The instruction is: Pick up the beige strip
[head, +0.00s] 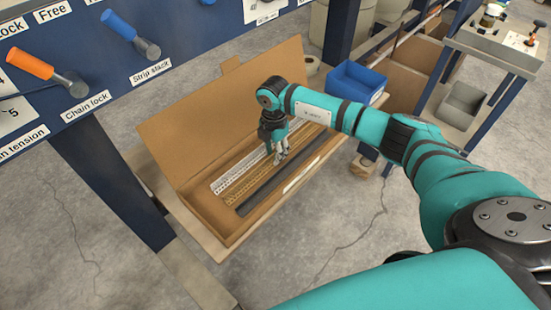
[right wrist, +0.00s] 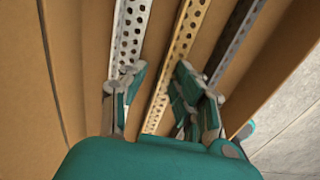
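The beige strip (head: 243,190) is a long perforated bar lying in an open cardboard box (head: 190,125) in the head view. It lies between a white perforated strip (head: 234,174) and a dark grey strip (head: 264,195). My right gripper (head: 281,156) points down into the box over the strips. In the right wrist view its fingers (right wrist: 160,82) are apart, with the beige strip (right wrist: 172,82) running through the gap between them and the white strip (right wrist: 130,35) behind the left finger. I see no grip on any strip. My left gripper is not in view.
A blue panel with an orange lever (head: 30,63) and a blue lever (head: 118,25) stands at the upper left. A blue bin (head: 355,82) is beyond the box's right end. The box walls stand close around the strips. Open concrete floor lies in front.

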